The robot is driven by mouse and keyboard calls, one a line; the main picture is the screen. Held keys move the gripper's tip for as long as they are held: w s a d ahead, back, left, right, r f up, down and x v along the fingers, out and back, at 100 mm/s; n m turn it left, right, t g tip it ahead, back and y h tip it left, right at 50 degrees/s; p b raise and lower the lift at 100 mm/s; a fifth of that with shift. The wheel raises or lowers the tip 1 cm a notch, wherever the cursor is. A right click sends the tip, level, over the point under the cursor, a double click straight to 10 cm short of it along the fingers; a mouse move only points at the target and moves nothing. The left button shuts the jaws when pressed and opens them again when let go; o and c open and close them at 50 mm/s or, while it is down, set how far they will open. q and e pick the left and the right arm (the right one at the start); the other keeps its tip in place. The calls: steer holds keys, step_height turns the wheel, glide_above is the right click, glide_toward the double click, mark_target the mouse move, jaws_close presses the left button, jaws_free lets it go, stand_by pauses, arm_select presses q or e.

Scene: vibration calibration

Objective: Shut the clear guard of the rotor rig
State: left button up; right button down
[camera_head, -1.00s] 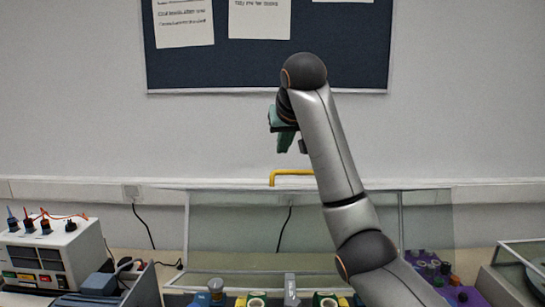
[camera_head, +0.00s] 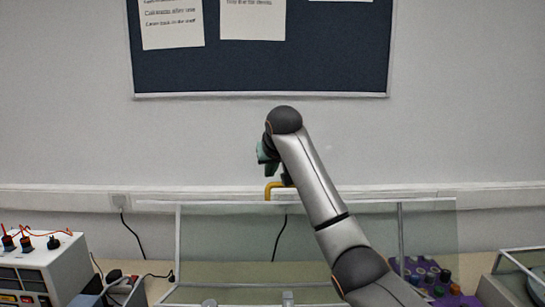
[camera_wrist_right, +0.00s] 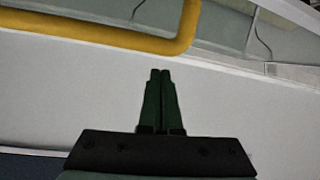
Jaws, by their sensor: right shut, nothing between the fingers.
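In the right wrist view the handle (camera_wrist_right: 150,42) crosses the upper left, just beyond the fingertips. My right gripper (camera_wrist_right: 160,75) is shut and empty, with a small gap to the handle. In the head view the right gripper is mostly hidden behind its own wrist. The rotor below the guard is mostly out of frame. My left gripper is not in view.
A power unit (camera_head: 38,268) with red leads stands at the left. The wall with a dark noticeboard (camera_head: 300,60) is behind.

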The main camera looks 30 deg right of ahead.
steer(key=shift+s+a+f, duration=0.1)
steer(key=shift+s+a, duration=0.15)
steer(key=shift+s, duration=0.35)
steer(key=shift+s+a, duration=0.2)
steer(key=shift+s, duration=0.45)
steer(key=shift+s+a+f, duration=0.1)
steer(key=shift+s+a, duration=0.15)
steer(key=shift+s, duration=0.35)
